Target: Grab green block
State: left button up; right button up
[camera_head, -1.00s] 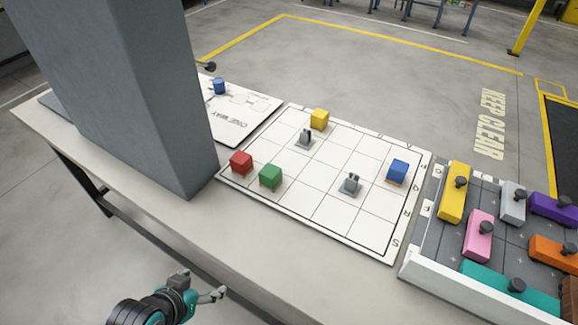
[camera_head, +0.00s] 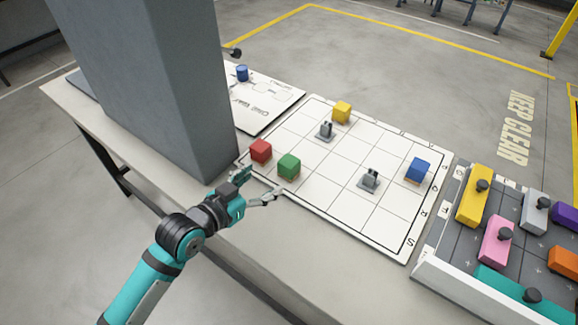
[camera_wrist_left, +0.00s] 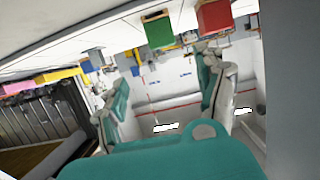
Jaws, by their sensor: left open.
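The green block (camera_head: 289,166) sits on the white grid board (camera_head: 390,240), near its front left side. It also shows in the left wrist view (camera_wrist_left: 158,31), at the upper middle, ahead of the fingers. The red block (camera_head: 261,150) stands just left of it in the head view, and at the upper right in the left wrist view (camera_wrist_left: 214,17). My right gripper is in neither view.
A yellow block (camera_head: 342,112), a blue block (camera_head: 418,169) and two small grey pieces (camera_head: 325,130) stand on the board. A tall grey pillar (camera_head: 150,80) rises close left of my gripper. A tray of coloured knobbed blocks (camera_head: 440,280) is at the right.

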aim_at(288, 162)
pick_arm(q)
jog(key=x, duration=1.3)
jog(key=shift+w+a+f+p, duration=0.2)
jog(key=shift+w+a+p, duration=0.05)
jog(key=shift+a+p, duration=0.1)
jog(key=c, duration=1.3)
